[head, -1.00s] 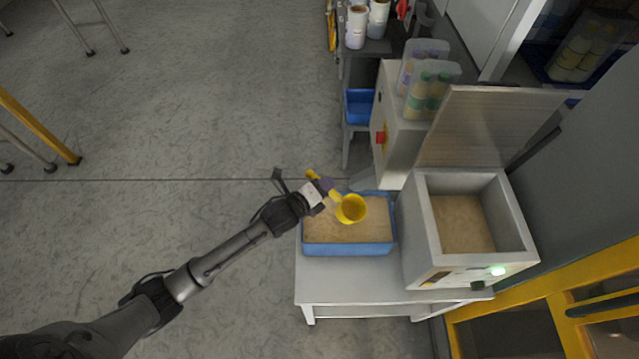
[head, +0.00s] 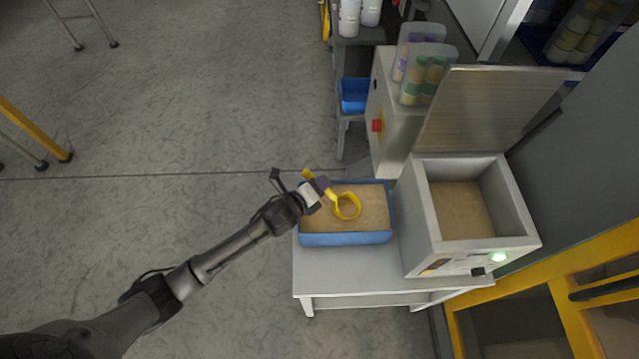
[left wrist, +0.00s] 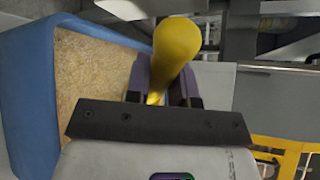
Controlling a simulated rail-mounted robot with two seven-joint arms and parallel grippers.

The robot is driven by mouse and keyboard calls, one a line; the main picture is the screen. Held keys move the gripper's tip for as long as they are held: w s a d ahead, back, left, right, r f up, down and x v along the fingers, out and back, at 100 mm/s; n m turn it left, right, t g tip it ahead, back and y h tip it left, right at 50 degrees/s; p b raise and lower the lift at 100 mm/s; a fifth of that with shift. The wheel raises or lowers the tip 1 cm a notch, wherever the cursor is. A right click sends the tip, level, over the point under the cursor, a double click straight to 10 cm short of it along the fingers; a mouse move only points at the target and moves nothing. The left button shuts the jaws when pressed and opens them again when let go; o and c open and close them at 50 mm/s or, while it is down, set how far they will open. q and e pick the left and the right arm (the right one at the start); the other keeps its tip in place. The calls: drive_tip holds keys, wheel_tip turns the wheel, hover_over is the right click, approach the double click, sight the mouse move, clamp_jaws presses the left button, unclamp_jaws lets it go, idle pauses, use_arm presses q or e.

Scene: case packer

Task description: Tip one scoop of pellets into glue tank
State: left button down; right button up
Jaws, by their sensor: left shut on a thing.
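A yellow scoop (head: 346,207) is held by its handle in my left gripper (head: 322,186), which is shut on it. The scoop is over the blue bin (head: 346,239) of tan pellets. Its bowl looks filled with pellets, or shows the bin's pellets; I cannot tell which. In the left wrist view, the yellow handle (left wrist: 176,50) stands between the fingers, and the bowl is hidden. The glue tank (head: 422,215) is a grey box right of the bin, with its lid (head: 490,108) up and tan material inside. My right gripper is not in view.
The bin and tank stand on a white table (head: 345,275). A grey cabinet (head: 395,125) with a red knob and clear containers of bottles (head: 422,75) stands behind. A yellow frame (head: 520,300) is at lower right.

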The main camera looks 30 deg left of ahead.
use_arm(q)
drive_tip(key=shift+f, duration=0.45)
idle(0.3)
idle(0.3)
drive_tip(key=shift+r, duration=0.4)
wheel_tip(320, 180, up, 8)
drive_tip(key=p, duration=0.9)
drive_tip(key=shift+r, duration=0.2)
